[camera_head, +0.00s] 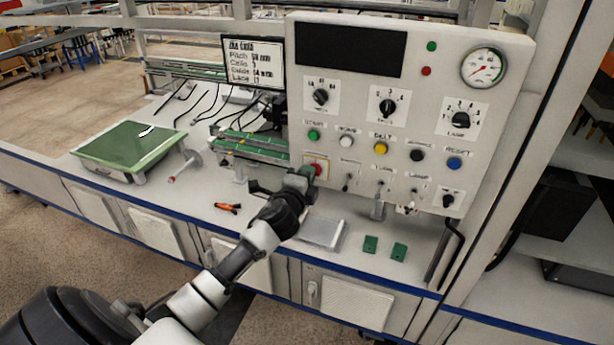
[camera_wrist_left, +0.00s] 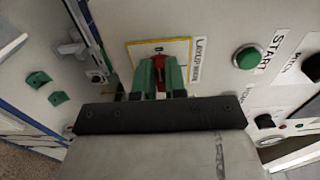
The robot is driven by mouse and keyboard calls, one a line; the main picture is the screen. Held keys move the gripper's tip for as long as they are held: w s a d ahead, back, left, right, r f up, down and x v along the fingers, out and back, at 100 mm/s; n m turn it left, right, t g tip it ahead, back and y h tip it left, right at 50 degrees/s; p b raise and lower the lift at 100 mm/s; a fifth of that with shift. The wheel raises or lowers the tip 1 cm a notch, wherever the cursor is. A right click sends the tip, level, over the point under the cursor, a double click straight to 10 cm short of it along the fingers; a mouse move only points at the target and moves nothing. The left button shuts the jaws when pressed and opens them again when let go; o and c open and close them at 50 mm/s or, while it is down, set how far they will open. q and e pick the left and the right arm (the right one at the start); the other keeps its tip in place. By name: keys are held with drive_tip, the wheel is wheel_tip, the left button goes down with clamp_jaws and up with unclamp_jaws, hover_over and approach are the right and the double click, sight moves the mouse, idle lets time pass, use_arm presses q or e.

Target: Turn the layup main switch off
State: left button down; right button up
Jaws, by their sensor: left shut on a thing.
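The layup main switch is a red handle on a white plate with a yellow border, at the lower left of the control panel in the head view (camera_head: 319,165). In the left wrist view, its red handle (camera_wrist_left: 158,60) lies between green fingertips, beside a label reading LAYUP MAIN. My left gripper (camera_head: 307,172) reaches the panel from the lower left and is shut on the handle; it also shows in the left wrist view (camera_wrist_left: 160,76). The fingers hide part of the handle, and I cannot read its position marks. My right gripper is not in view.
The control panel (camera_head: 345,112) has a green START button (camera_head: 314,134), other coloured buttons, several black knobs and a gauge (camera_head: 484,67). Small toggles sit right of the switch. On the bench lie an orange-handled tool (camera_head: 228,208), a grey plate (camera_head: 321,233) and green blocks (camera_head: 370,244).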

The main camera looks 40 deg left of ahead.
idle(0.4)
use_arm(q)
drive_tip(key=c, duration=1.2)
unclamp_jaws()
drive_tip(key=b+v, duration=0.2)
drive_tip(key=v, duration=0.9)
drive_tip(key=shift+w, duration=0.1)
